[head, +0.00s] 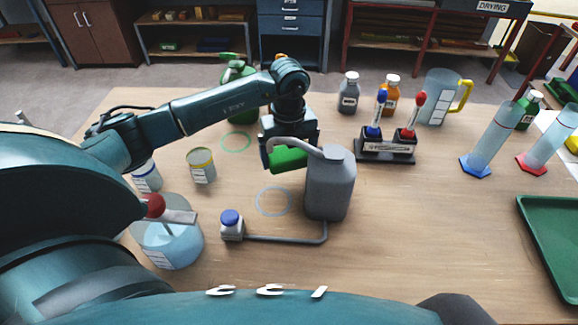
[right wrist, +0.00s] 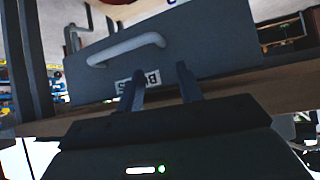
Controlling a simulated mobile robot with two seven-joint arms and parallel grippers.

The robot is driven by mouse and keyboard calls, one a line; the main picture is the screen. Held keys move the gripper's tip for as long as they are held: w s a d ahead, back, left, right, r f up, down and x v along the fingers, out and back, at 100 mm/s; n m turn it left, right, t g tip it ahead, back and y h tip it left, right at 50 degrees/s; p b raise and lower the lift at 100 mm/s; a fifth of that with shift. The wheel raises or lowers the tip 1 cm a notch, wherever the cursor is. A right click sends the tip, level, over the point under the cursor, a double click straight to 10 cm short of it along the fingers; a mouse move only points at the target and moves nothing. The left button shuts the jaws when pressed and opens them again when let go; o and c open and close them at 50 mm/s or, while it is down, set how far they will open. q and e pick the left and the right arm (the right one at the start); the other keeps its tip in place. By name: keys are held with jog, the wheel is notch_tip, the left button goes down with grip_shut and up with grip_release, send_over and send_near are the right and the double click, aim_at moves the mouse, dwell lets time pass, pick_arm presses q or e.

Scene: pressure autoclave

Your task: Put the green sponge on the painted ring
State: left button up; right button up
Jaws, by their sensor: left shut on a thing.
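The green sponge (head: 288,159) is held in my left gripper (head: 286,146), which is shut on it above the table, behind and left of the grey jug. A pale blue painted ring (head: 273,201) lies on the table in front of the sponge, left of the jug. A green painted ring (head: 236,142) lies to the left of the gripper. The sponge is apart from both rings in the picture; its exact height is hard to tell. In the right wrist view my right gripper (right wrist: 160,85) has its fingers apart with nothing between them.
The grey jug (head: 331,186) with a bent pipe stands close beside the sponge. A labelled drawer front (right wrist: 160,50) faces my right gripper.

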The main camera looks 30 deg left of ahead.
aim_at(289, 179)
pick_arm(q)
jog(key=shift+f, duration=2.85)
jog(key=shift+f, duration=0.15)
jog(key=o, duration=0.6)
